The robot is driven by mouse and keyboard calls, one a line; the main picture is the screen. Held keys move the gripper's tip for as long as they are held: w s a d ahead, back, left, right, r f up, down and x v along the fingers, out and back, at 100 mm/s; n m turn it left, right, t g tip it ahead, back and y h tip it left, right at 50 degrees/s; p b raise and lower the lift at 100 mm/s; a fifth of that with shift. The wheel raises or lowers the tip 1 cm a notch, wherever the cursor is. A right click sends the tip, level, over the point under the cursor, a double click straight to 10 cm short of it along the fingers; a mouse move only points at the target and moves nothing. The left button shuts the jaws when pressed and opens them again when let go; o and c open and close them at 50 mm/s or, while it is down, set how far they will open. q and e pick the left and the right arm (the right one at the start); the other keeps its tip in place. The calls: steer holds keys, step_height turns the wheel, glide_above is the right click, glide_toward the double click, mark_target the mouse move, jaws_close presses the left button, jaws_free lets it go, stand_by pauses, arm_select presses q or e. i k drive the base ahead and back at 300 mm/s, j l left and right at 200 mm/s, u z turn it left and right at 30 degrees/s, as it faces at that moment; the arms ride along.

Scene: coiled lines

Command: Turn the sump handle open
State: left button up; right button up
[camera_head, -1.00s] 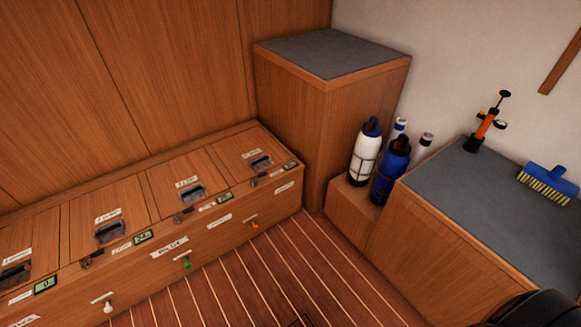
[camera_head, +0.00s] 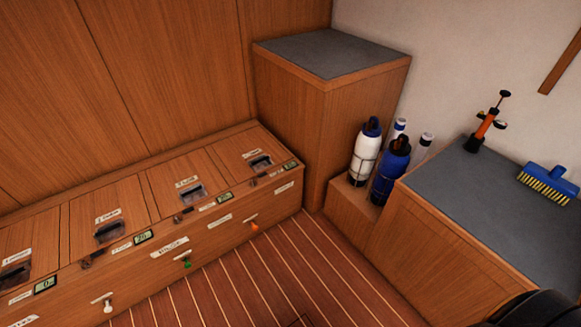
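Three small handles stick out from the front of the long wooden locker (camera_head: 225,232) at the left. One is white (camera_head: 108,304), one is green (camera_head: 187,263) and one is orange (camera_head: 253,223). Small labels sit by them, and a larger label (camera_head: 170,247) is above the green one. The lettering is too small for me to tell which handle is the sump handle. Neither of my grippers shows in this view.
Lidded hatches with latches and small displays (camera_head: 143,237) top the locker. A tall grey-topped cabinet (camera_head: 330,52) stands in the corner. A white bottle (camera_head: 364,158) and blue bottle (camera_head: 389,175) stand beside it. A brush (camera_head: 548,183) and orange pump (camera_head: 486,124) occupy the right counter (camera_head: 470,205). The striped floor (camera_head: 285,270) looks clear.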

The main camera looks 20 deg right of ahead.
mark_target(93, 255)
steer(key=i+j+u, duration=0.2)
steer(key=j+u, duration=0.2)
steer(key=i+j+u, duration=0.5)
steer(key=u, duration=0.25)
